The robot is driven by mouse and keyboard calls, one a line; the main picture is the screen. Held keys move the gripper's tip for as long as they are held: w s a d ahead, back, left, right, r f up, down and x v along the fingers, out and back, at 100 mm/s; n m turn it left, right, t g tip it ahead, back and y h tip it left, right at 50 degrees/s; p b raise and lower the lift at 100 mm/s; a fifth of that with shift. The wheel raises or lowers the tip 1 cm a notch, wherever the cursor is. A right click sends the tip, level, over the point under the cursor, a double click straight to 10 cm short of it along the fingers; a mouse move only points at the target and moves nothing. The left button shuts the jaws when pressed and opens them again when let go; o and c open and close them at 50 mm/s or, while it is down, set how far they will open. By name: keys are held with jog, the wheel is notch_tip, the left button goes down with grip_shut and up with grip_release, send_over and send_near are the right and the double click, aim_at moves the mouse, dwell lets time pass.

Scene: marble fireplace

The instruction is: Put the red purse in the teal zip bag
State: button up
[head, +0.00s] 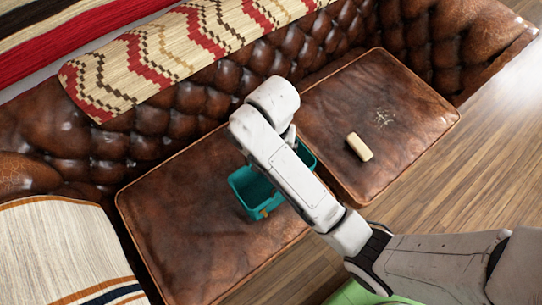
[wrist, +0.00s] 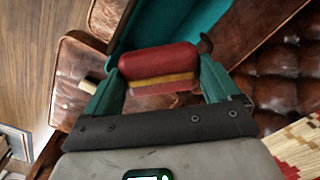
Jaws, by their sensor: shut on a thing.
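The teal zip bag (head: 244,181) is open-topped and sits on the brown leather sofa cushion in the head view, partly covered by my arm. Its teal inside (wrist: 190,24) shows at the top of the wrist view. The red purse (wrist: 158,58), with a yellowish band, lies between the fingers of my gripper (wrist: 160,76), which is shut on it. The purse is in front of the bag's inside in the wrist view; how deep it is relative to the rim I cannot tell. My arm hides the purse and fingers in the head view.
A small cream block (head: 359,147) lies on the right seat cushion (head: 400,105). A patterned blanket (head: 165,55) covers the sofa's back, and a striped cream cloth (head: 55,250) lies at lower left. Bare cushion (head: 185,235) shows left of the bag.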

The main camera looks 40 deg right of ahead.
notch_tip(320, 180, down, 22)
jog(key=b, duration=0.3)
jog(key=shift+f, duration=0.15)
jog(key=shift+d+f+b, duration=0.1)
jog(key=shift+f+b, duration=0.4)
jog(key=shift+f, duration=0.1)
jog(key=o, duration=0.8)
notch_tip(320, 180, up, 13)
jog(key=p, duration=0.2)
jog(key=shift+r+p, duration=0.1)
jog(key=shift+p, duration=0.3)
